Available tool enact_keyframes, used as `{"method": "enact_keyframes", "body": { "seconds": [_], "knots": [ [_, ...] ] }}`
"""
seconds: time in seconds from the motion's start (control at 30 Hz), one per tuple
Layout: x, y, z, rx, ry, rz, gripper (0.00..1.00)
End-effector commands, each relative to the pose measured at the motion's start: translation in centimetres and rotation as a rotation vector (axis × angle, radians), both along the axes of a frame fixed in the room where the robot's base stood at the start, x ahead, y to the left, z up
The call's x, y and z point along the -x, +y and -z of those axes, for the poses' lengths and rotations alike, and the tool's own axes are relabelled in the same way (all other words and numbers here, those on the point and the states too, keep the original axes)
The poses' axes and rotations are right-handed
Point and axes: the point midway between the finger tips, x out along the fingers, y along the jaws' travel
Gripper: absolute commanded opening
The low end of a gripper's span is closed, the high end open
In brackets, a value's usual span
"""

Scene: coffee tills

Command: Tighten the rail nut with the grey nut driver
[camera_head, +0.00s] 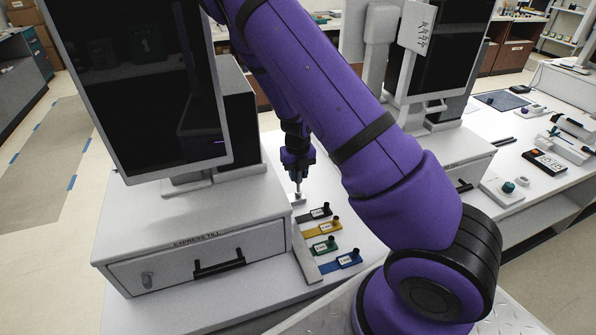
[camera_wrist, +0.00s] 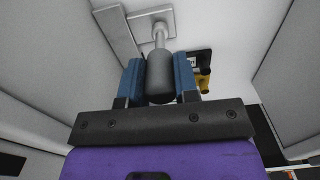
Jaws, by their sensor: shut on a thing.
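My gripper (camera_head: 298,160) points down over the counter beside the express till. In the wrist view my gripper (camera_wrist: 158,68) has its two blue fingers shut on the dark grey handle of the nut driver (camera_wrist: 160,80). The driver's pale shaft shows below the gripper in the head view (camera_head: 298,186), roughly upright. Its tip is at a small light square plate (camera_wrist: 140,22), which also shows in the head view (camera_head: 294,200). The rail nut itself cannot be made out; the driver's end hides that spot. I cannot tell whether the tip is seated on it.
The express till (camera_head: 195,240) stands close on the left with a screen (camera_head: 150,80) above. Black (camera_head: 314,214), yellow (camera_head: 322,230), green (camera_head: 320,247) and blue (camera_head: 341,262) labelled pieces with knobs lie in front of the plate. A second till (camera_head: 455,160) stands right.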

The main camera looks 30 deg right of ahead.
Motion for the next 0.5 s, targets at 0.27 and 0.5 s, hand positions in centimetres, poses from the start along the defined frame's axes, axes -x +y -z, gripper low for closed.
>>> {"method": "enact_keyframes", "body": {
  "seconds": [0.27,0.5],
  "knots": [
    [0.0,0.0,0.15,0.001,0.0,0.065,0.0],
    [-0.04,-0.04,-0.54,0.0,-0.002,0.084,0.0]
  ]
}}
